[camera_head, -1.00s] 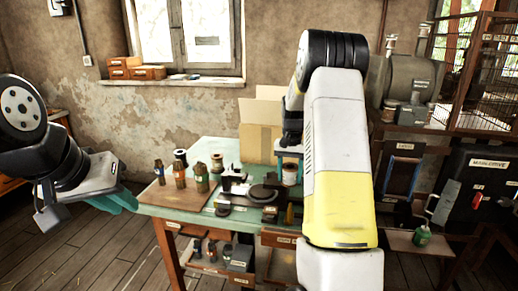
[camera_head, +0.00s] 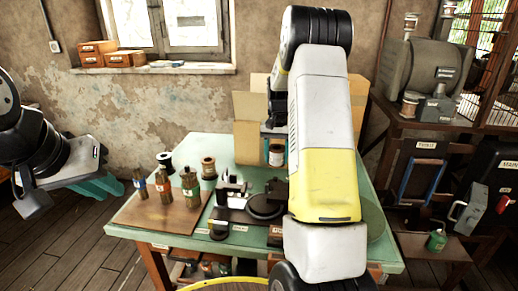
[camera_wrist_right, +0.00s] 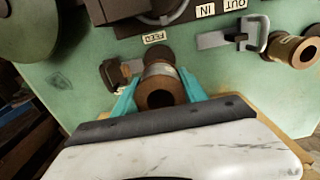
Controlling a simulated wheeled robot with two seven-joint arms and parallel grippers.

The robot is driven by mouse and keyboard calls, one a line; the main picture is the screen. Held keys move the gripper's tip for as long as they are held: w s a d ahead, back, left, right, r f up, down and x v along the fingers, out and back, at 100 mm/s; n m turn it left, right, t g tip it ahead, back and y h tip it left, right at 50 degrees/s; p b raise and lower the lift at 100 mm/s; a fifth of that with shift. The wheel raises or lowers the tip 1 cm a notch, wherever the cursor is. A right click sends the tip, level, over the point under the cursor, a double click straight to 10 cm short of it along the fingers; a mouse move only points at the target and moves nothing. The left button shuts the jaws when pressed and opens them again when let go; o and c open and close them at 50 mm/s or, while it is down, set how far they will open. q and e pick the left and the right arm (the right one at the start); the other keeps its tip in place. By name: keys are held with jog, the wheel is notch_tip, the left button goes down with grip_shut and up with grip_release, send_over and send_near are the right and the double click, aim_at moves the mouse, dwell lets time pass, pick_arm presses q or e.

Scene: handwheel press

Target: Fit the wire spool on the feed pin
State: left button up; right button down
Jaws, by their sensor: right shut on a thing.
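My right gripper (camera_wrist_right: 158,92) has its teal fingers shut on a brown wire spool (camera_wrist_right: 160,70), whose hollow end faces the wrist camera. The held spool also shows in the head view (camera_head: 277,154), in front of the cardboard box.
The press with a black disc (camera_head: 265,206) stands mid-table. A cardboard box (camera_head: 252,125) is behind.

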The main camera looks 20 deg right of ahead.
jog(key=shift+f, duration=4.1)
jog(key=c, duration=0.5)
grip_release()
jog(key=shift+r, duration=3.85)
jog(key=shift+r, duration=0.1)
notch_tip(320, 180, up, 7)
send_over(276, 178)
jog(key=shift+r, duration=0.45)
